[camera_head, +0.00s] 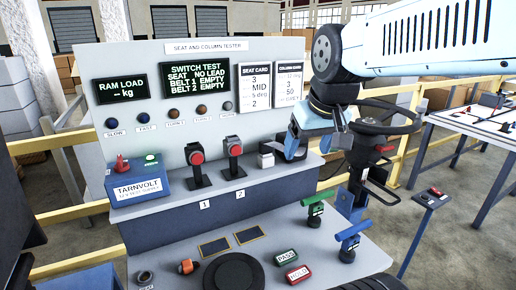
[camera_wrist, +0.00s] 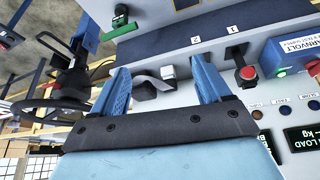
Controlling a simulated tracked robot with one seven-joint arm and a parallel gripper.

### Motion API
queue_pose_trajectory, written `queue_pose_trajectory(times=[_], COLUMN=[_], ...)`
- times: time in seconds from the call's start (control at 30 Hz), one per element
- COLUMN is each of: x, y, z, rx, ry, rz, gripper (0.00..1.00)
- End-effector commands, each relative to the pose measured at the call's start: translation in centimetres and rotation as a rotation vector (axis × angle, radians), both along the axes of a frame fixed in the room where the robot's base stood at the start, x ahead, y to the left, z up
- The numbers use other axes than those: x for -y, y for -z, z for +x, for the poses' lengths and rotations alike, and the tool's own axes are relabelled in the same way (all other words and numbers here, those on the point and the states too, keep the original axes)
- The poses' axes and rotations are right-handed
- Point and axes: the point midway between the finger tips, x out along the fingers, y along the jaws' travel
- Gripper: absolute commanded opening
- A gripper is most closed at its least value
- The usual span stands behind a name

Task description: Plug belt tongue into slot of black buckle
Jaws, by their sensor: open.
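Two dark buckles with red buttons stand on posts on the grey bench, buckle 1 (camera_head: 197,160) on the left and buckle 2 (camera_head: 234,152) on the right. Both look black here. In the wrist view one buckle (camera_wrist: 243,70) shows right of the right finger; the other seems hidden by that finger. A small white block (camera_head: 266,159) with a grey strap-like loop beside it sits right of buckle 2. I cannot make out a tongue there. My gripper (camera_head: 303,147) is open and empty, above and near this block. In the wrist view the block (camera_wrist: 168,72) lies between its fingers.
A blue TARNVOLT box (camera_head: 137,188) stands left of the buckles. The upright panel (camera_head: 180,80) with screens rises behind. A black steering wheel (camera_head: 385,118) is close on the right, with green (camera_head: 315,210) and blue (camera_head: 352,235) levers in front.

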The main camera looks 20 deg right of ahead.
Motion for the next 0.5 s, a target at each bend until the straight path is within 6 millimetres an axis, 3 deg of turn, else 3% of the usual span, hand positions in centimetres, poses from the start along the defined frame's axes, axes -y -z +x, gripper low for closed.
queue_pose_trajectory(times=[0.23,0.5], x=[0.0,-0.1], y=[-1.4,-1.5], z=[6.1,13.0], rx=[-0.095,-0.195], ry=[-0.033,-0.072], rz=[-0.017,-0.03], gripper=[0.81,0.81])
